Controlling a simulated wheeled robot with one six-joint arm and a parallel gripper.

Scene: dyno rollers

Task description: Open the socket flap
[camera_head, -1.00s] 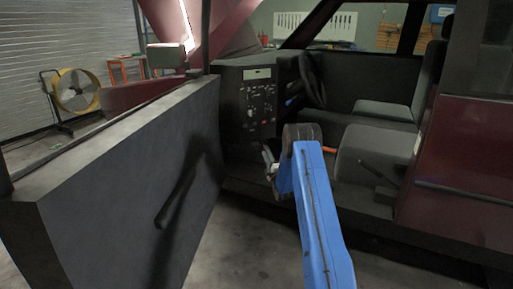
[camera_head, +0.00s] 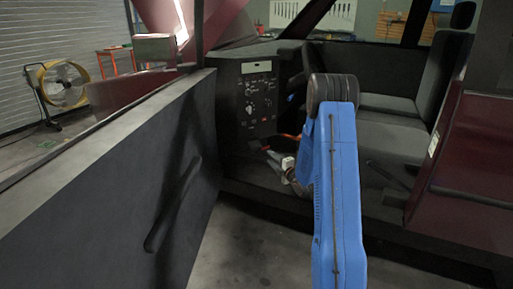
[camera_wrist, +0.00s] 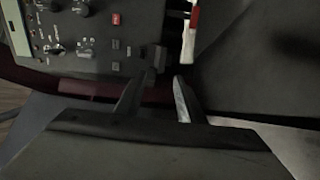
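The dark control panel (camera_head: 258,98) stands inside the open vehicle door, with a display, knobs and switches. My gripper (camera_wrist: 158,88) is open and empty in the wrist view, its two dark fingers pointing toward the panel's lower edge. A small dark raised piece (camera_wrist: 157,57) lies just beyond the fingertips, apart from them as far as I can see. It may be the socket flap, but I cannot tell for sure or see whether it is open. In the head view, my gripper is small and low in front of the panel, partly lost against the dark background.
The open door (camera_head: 105,185) with its handle fills the left. The seat (camera_head: 395,137) and sill lie to the right of the panel. A red and white lever-like part (camera_wrist: 190,35) is close beside the fingers. A yellow fan (camera_head: 63,86) stands far left.

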